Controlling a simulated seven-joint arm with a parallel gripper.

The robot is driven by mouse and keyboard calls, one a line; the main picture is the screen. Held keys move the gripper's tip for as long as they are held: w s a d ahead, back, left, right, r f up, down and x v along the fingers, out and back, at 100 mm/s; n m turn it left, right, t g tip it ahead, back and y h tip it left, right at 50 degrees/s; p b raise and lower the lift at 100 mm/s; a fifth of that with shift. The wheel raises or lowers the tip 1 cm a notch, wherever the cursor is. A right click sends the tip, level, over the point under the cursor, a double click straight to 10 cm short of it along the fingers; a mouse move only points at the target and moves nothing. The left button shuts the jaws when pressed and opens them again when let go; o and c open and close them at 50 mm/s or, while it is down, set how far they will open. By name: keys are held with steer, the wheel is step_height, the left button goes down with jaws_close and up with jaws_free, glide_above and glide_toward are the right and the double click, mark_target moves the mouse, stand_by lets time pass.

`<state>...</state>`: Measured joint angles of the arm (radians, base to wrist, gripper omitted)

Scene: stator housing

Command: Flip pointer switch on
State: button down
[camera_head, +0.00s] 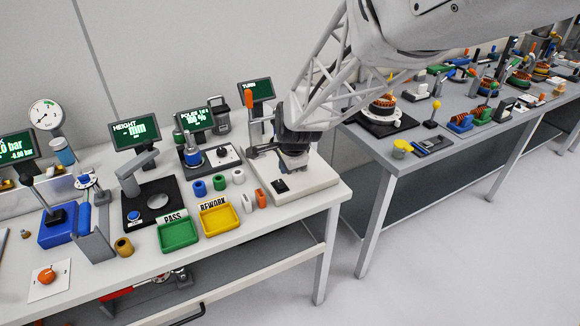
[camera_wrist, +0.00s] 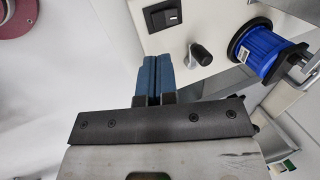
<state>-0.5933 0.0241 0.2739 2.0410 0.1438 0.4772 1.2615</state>
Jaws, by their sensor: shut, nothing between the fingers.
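My gripper (camera_wrist: 152,68) is shut, its two blue finger pads together with nothing between them. In the wrist view, a small dark knob with a grey end (camera_wrist: 200,54), which looks like the pointer switch, stands on a pale panel just right of the fingertips. I see no clear contact, and its exact setting is hard to read. A black rocker switch (camera_wrist: 162,15) sits on the same panel above the fingers.
A blue cylindrical part (camera_wrist: 260,50) stands close right of the knob in the wrist view. A green tray (camera_head: 179,235), a yellow tray (camera_head: 219,219) and small coloured cylinders lie left of the box. A screen (camera_head: 256,90) stands behind. A second bench is across a gap.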

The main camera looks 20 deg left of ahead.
mark_target(279, 181)
steer(key=shift+v, duration=2.45)
steer(key=shift+s, duration=0.1)
steer(key=shift+w+a+r+t, duration=0.1)
steer(key=shift+w+a+t, duration=0.25)
steer(key=shift+w, duration=0.2)
steer(key=shift+a+x, duration=0.2)
steer(key=shift+x, duration=6.85)
steer(key=shift+s, duration=0.15)
